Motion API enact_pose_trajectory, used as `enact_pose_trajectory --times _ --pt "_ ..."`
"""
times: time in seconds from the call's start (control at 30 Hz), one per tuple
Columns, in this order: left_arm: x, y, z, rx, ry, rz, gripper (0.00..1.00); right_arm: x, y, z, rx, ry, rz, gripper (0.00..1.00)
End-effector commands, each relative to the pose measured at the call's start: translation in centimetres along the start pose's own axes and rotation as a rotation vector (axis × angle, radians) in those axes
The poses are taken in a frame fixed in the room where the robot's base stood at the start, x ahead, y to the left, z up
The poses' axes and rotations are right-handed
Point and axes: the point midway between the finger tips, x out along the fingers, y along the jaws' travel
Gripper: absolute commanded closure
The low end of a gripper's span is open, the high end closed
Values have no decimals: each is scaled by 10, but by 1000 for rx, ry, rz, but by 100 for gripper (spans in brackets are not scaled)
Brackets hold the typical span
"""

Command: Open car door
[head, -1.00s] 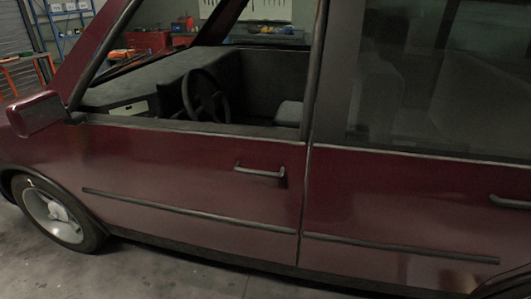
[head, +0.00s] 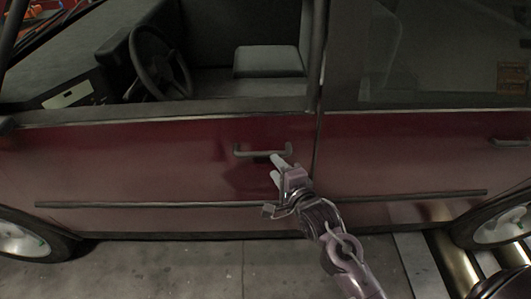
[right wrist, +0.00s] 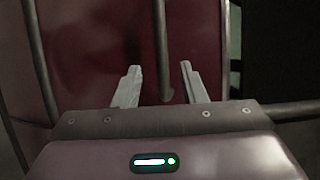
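The dark red front car door (head: 110,165) is shut, flush with the panel beside it. Its dark bar handle (head: 262,153) sits near the door's rear edge, below the window opening. My right gripper (head: 277,167) is at the handle's right part, its fingers pointing at the door. In the right wrist view the two pale fingers (right wrist: 160,66) are open and apart. The handle (right wrist: 161,40) runs up the picture in line with the gap between them. I cannot tell whether the fingers reach around it or touch it. My left gripper is not in view.
The rear door (head: 410,155) with its own handle (head: 508,142) is to the right. A trim strip (head: 170,204) runs low along the car. Metal rollers (head: 452,265) lie in the floor by the rear wheel (head: 500,225). The concrete floor (head: 170,270) in front is clear.

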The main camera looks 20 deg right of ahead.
Motion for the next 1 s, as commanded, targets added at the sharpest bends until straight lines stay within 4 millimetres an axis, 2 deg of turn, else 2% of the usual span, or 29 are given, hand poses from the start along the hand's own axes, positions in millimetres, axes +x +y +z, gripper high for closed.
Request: enact_pose_trajectory --times 0.1,0.3,0.5,0.87,1.0 --pt "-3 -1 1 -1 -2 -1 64 12 -5 0 8 -1 -7 62" --pt "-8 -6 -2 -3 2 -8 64 45 -5 1 5 -2 -6 62" --pt "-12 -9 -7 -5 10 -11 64 68 -4 0 6 -1 -5 62" --pt "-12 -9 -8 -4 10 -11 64 75 -2 0 5 -1 -4 62" --pt "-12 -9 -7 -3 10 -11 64 75 -2 0 5 -1 -4 79"
